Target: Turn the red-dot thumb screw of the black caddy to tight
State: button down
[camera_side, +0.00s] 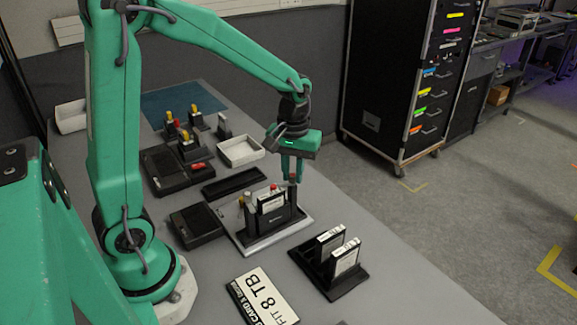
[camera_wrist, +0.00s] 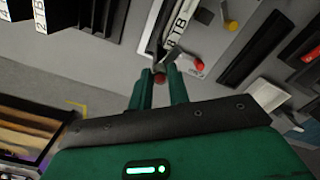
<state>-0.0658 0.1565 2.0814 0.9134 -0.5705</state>
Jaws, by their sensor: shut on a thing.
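The black caddy (camera_side: 283,221) stands upright on a light plate, with a labelled cartridge (camera_side: 271,203) in it. My gripper (camera_side: 292,181) points down over the caddy's right end post. In the wrist view my gripper (camera_wrist: 160,82) is shut on a small dark-red round head, the red-dot thumb screw (camera_wrist: 160,77); the fingers hide its sides. Which way its dot faces cannot be told. A separate red tip (camera_wrist: 198,65) on a grey lever is beside it, apart from the fingers; it also shows in the side view (camera_side: 274,187).
A black holder (camera_side: 345,286) with two cartridges stands at the front right. A labelled sign (camera_side: 262,299) lies in front. Black boxes (camera_side: 196,226), a black tray (camera_side: 234,182) and a white bin (camera_side: 241,151) lie behind and left. The table's right strip is clear.

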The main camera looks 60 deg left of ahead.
aim_at(292, 175)
jog(key=n, duration=0.3)
jog(key=shift+n, duration=0.3)
jog(key=shift+s, duration=0.1)
dwell(0.3)
jog(key=c, duration=1.3)
grip_release()
jog(key=shift+r, duration=3.85)
jog(key=shift+r, duration=0.1)
